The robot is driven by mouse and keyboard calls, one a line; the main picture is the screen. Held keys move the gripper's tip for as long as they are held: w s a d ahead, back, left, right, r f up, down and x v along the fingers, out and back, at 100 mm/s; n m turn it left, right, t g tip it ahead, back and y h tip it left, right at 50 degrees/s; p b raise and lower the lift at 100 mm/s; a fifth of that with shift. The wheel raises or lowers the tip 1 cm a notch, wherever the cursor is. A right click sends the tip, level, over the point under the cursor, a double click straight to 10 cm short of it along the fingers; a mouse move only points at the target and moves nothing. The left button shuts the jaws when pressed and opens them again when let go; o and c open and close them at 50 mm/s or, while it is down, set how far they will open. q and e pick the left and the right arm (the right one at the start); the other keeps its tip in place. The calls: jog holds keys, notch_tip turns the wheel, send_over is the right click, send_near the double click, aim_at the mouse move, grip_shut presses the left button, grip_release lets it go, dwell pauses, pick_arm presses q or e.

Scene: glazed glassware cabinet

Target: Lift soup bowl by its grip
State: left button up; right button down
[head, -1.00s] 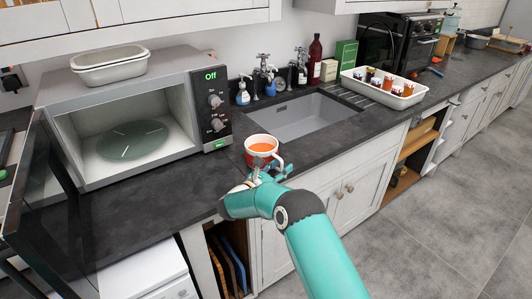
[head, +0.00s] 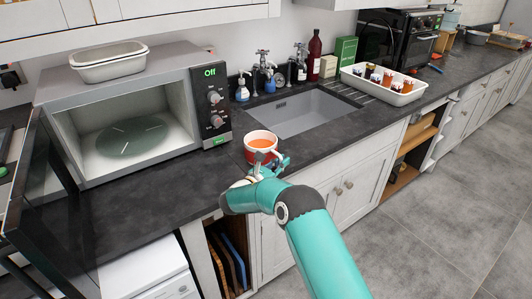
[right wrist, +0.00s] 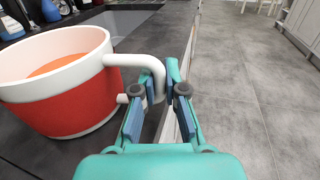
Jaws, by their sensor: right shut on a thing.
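The soup bowl (head: 251,154) is red with a white rim and holds orange soup (head: 260,143). My right gripper (head: 268,168) is at the near right side of the bowl. In the right wrist view its fingers (right wrist: 160,92) are closed around the grip. I cannot tell whether the bowl's base touches the counter. My left gripper is out of view.
The microwave (head: 152,72) stands open and empty at the left, with a white dish (head: 108,66) on top. The sink (head: 295,115) lies behind the bowl. A white tray (head: 388,95) with several small jars stands farther right. Dark counter (head: 150,195) is clear at front left.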

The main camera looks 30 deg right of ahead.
jog(key=shift+r, duration=0.25)
